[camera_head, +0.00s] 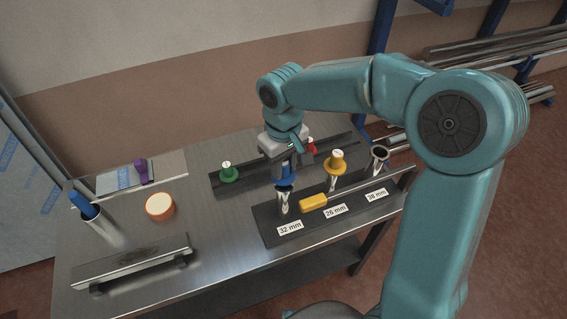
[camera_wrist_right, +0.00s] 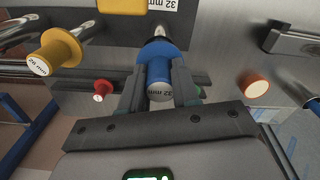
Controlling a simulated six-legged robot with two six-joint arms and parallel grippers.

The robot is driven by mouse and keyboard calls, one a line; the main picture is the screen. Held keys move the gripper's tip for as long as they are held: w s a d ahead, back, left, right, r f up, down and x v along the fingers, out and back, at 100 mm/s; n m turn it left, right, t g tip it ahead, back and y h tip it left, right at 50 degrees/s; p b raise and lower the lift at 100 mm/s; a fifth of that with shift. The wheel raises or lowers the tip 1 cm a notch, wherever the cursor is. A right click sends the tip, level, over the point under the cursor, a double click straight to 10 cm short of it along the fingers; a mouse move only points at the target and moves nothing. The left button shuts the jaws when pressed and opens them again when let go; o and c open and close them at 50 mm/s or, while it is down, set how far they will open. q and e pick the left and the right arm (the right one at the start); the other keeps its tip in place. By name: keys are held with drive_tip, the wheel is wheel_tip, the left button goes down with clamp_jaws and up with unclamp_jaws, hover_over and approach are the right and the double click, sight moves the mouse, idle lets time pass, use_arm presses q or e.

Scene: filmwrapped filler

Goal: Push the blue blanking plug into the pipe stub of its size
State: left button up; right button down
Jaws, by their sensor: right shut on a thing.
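The blue blanking plug (camera_head: 286,171) is between the fingers of my right gripper (camera_head: 290,160), which is shut on it. In the right wrist view the blue plug (camera_wrist_right: 155,62), its end marked 32 mm, sits between the two fingers (camera_wrist_right: 158,88). Its blue flange is right at the top of the metal pipe stub (camera_head: 284,203) labelled 32 mm; I cannot tell how deep it sits. The middle stub carries a yellow plug (camera_head: 337,160), marked 26 mm in the right wrist view (camera_wrist_right: 52,54). The right stub (camera_head: 378,159) is open. My left gripper is not in view.
A green plug (camera_head: 228,173) and a red plug (camera_head: 310,147) stand on the dark rail behind. A yellow block (camera_head: 313,202) lies by the stub labels. An orange-rimmed roll (camera_head: 160,206), a cup (camera_head: 100,228) and a steel bar (camera_head: 130,262) are at left.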

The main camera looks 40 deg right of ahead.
drive_tip(key=shift+f+b, duration=1.3)
drive_tip(key=shift+f, duration=0.4)
drive_tip(key=shift+c, duration=1.4)
unclamp_jaws()
wheel_tip(320, 180, up, 8)
drive_tip(key=p, duration=0.6)
drive_tip(key=shift+p, duration=0.4)
drive_tip(key=shift+s, duration=0.1)
